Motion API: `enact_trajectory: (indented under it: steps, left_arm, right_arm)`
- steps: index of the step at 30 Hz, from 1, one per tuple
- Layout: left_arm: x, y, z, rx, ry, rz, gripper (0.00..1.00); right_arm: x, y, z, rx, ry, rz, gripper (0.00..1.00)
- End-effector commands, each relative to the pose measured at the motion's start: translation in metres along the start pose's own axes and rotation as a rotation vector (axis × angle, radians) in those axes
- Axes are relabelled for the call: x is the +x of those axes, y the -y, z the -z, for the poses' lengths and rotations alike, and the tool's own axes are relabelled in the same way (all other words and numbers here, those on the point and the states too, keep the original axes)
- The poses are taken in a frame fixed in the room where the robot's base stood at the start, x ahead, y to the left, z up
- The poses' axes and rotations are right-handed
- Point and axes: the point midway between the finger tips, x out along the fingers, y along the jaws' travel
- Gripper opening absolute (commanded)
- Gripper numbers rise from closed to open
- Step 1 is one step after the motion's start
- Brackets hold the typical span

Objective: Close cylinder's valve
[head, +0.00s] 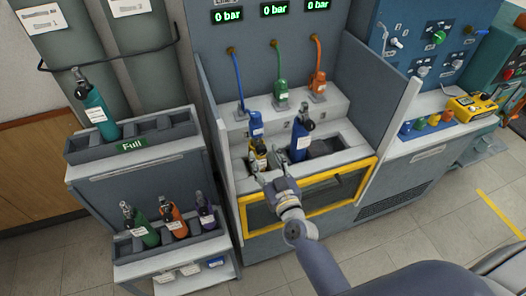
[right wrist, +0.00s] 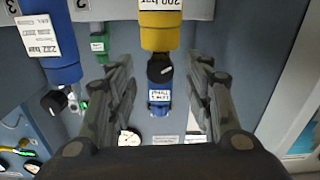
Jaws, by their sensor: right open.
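A yellow cylinder (head: 258,160) stands in the left part of the bench bay. In the right wrist view its yellow body (right wrist: 161,30) carries a white label, with a black valve knob (right wrist: 160,70) at its end. My right gripper (head: 270,173) is open beside the yellow cylinder. In the right wrist view the two fingers (right wrist: 160,78) lie on either side of the knob, with visible gaps. A blue cylinder (head: 300,142) stands to the right in the bay; it also shows in the right wrist view (right wrist: 50,45) with its own black knob. My left gripper is not in view.
A blue regulator (head: 256,124) sits on the ledge behind the yellow cylinder. Green (head: 281,92) and orange (head: 318,82) regulators hang farther back. The yellow-framed front panel (head: 310,200) is below the gripper. A rack (head: 175,250) with several cylinders stands left.

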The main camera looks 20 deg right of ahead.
Motion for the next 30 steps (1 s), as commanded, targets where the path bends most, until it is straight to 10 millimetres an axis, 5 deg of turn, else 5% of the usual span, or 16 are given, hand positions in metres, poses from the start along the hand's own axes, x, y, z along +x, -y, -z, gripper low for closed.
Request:
enact_trajectory:
  steps: [7, 17, 23, 30]
  left_arm:
    - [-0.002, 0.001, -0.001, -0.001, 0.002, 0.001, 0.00]
    - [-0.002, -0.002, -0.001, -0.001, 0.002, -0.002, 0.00]
    - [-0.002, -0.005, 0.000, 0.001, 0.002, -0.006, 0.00]
    - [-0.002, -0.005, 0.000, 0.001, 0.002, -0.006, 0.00]
  right_arm:
    - [0.023, 0.000, 0.000, -0.001, 0.000, 0.000, 0.47]
    - [0.025, 0.000, -0.001, 0.000, 0.000, 0.000, 0.47]
    - [0.025, 0.000, -0.001, 0.000, 0.000, 0.000, 0.04]
    - [0.025, 0.000, -0.001, 0.006, 0.001, 0.000, 0.02]
